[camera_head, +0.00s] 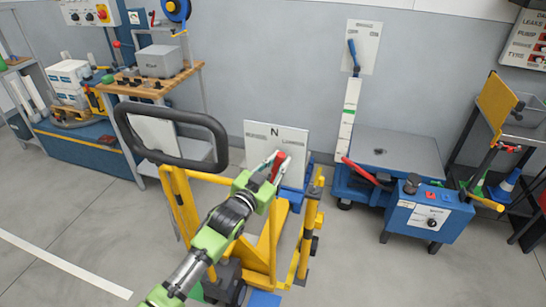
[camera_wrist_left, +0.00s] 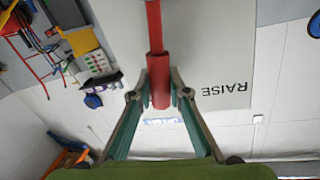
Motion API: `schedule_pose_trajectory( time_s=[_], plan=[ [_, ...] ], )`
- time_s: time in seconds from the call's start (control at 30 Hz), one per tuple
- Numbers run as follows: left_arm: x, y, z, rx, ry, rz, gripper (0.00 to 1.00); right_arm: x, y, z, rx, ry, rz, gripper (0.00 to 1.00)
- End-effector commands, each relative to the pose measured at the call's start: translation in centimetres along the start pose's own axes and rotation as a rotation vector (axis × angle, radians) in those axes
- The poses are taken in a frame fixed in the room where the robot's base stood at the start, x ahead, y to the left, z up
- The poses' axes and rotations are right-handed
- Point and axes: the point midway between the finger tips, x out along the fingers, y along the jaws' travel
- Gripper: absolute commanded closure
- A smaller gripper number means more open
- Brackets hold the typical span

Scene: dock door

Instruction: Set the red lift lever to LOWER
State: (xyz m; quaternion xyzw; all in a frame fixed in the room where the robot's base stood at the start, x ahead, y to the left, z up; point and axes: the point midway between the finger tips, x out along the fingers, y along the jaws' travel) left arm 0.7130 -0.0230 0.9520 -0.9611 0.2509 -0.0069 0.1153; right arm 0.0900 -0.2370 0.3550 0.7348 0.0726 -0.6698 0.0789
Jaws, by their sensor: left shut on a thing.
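The red lift lever (camera_head: 278,163) stands in front of a pale plate (camera_head: 300,140) on the yellow and blue lift cart. The plate has an N at its top middle and small lettering on both sides; the right-hand word looks like LOWER. My left gripper (camera_head: 276,167) is shut on the lever's red grip. In the left wrist view the fingers (camera_wrist_left: 160,97) close on both sides of the lever (camera_wrist_left: 158,80). There RAISE reads upside down on the plate (camera_wrist_left: 215,55), right of the lever. The lever's pivot is hidden. My right gripper is not in view.
A black handle loop (camera_head: 172,133) on yellow posts stands left of my arm. A blue cart with a grey top (camera_head: 395,150) stands to the right. A workbench (camera_head: 155,85) with boxes is at back left. The floor at front right is clear.

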Motion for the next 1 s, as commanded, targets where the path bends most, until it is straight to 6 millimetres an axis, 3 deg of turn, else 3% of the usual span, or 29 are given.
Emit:
schedule_pose_trajectory(
  time_s=[0.5, 1.0],
  plan=[
    [0.7, 3.4, 0.5, 0.323, -0.065, 0.0, 1.0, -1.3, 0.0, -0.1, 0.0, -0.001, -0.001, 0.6],
    [0.8, 4.0, 0.9, 0.391, -0.078, 0.001, 1.0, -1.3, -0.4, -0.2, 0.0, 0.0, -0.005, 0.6]
  ],
)
